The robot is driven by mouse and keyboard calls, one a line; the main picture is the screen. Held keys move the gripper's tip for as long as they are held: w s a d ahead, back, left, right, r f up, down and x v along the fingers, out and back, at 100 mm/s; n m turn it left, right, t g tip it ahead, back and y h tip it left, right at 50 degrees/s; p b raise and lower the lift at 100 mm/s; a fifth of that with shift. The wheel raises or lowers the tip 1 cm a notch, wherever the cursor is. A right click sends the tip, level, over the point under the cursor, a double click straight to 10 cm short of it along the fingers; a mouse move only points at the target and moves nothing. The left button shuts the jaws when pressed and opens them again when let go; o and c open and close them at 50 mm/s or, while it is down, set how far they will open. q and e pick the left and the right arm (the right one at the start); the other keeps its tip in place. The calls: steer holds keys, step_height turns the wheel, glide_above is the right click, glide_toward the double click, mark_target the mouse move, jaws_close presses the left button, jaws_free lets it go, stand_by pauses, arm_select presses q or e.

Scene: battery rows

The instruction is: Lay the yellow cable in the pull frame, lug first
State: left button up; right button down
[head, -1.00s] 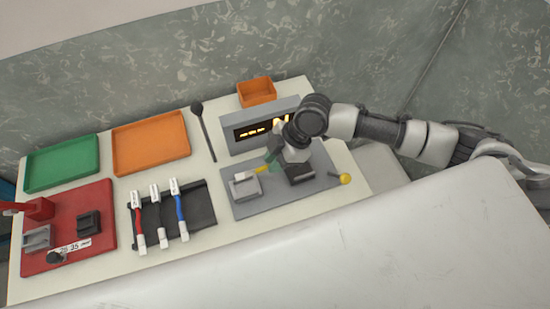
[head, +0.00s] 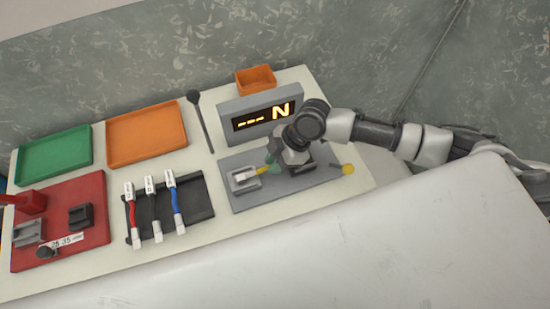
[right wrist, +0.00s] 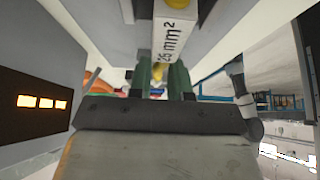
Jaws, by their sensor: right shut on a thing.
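The yellow cable (head: 262,169) has a white sleeve, printed "25 mm²" (right wrist: 172,40) in the right wrist view. My right gripper (head: 273,162) has green fingers, shut on the cable; they also show in the right wrist view (right wrist: 160,78). The pull frame is a grey plate (head: 245,202) with a light grey block (head: 246,185) at its left and a dark block (head: 302,168) under my wrist. The cable's white end lies at the light grey block; whether it is seated there I cannot tell. The lug is not clear. My left gripper is out of view.
A display (head: 258,120) reading dashes and N stands behind the plate. A yellow-knobbed lever (head: 347,169) is at its right. Three cables lie on a black rack (head: 198,192) to the left. Green (head: 55,155) and orange (head: 146,134) trays and a red base (head: 90,186) are farther left.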

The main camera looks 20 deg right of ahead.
steer(key=shift+f, duration=0.35)
steer(key=c, duration=1)
jaws_free()
steer(key=b+v, duration=0.1)
steer(key=v, duration=0.9)
steer(key=shift+d+r, duration=0.15)
steer(key=shift+r, duration=0.2)
